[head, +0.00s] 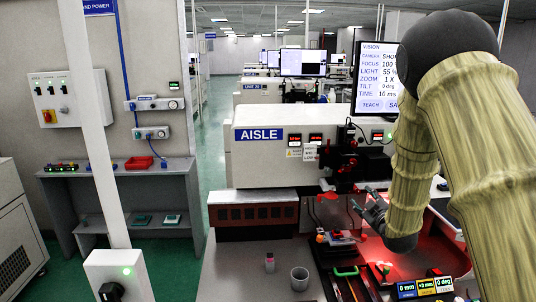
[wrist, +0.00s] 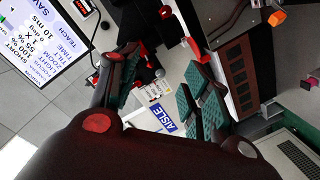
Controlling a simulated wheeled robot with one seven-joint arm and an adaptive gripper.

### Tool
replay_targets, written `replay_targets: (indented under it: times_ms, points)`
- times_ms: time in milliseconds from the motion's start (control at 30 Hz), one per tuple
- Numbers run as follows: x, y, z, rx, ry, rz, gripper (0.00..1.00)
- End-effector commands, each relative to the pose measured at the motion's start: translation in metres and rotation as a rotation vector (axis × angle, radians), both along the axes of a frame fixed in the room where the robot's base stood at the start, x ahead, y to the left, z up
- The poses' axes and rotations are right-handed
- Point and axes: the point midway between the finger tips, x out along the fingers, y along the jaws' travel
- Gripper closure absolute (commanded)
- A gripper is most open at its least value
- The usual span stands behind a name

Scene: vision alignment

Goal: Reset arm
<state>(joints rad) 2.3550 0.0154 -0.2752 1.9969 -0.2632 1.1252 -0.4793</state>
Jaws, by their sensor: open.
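My arm, with a tan ribbed covering, comes in from the right of the head view and bends down over the workbench. My gripper (head: 372,208) hangs above the red-lit bench area, in front of the machine labelled AISLE (head: 262,160). In the wrist view my gripper (wrist: 160,95) shows two dark fingers with teal pads, spread wide apart. Nothing is between the pads. The wrist view is turned, with the AISLE sign (wrist: 163,119) seen beyond the fingers.
A VISION monitor (head: 378,75) stands behind the arm. Tools, including a green-handled one (head: 346,273), lie in front of the gripper. A white post (head: 92,120) rises at left.

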Motion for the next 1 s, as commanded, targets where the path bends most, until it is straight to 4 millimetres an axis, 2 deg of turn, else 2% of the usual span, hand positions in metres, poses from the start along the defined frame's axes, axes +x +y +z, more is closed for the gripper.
replay_targets:
  times_ms: [33, 100, 267, 300, 367, 500, 667, 800, 867, 1000]
  points:
    - [-0.011, 0.004, -0.031, 0.028, 0.054, -0.010, 0.52]
    - [-0.027, 0.009, -0.069, 0.070, 0.125, -0.028, 0.52]
    - [-0.070, 0.022, -0.150, 0.160, 0.282, -0.075, 0.52]
    - [-0.083, 0.025, -0.169, 0.181, 0.324, -0.091, 0.52]
    - [-0.102, 0.031, -0.197, 0.213, 0.383, -0.110, 0.52]
    - [-0.155, 0.043, -0.258, 0.284, 0.526, -0.167, 0.52]
    - [-0.222, 0.059, -0.320, 0.359, 0.689, -0.238, 0.52]
    - [-0.288, 0.074, -0.365, 0.417, 0.834, -0.310, 0.52]
    - [-0.318, 0.081, -0.381, 0.442, 0.896, -0.342, 0.52]
    - [-0.391, 0.096, -0.413, 0.491, 1.042, -0.426, 0.52]
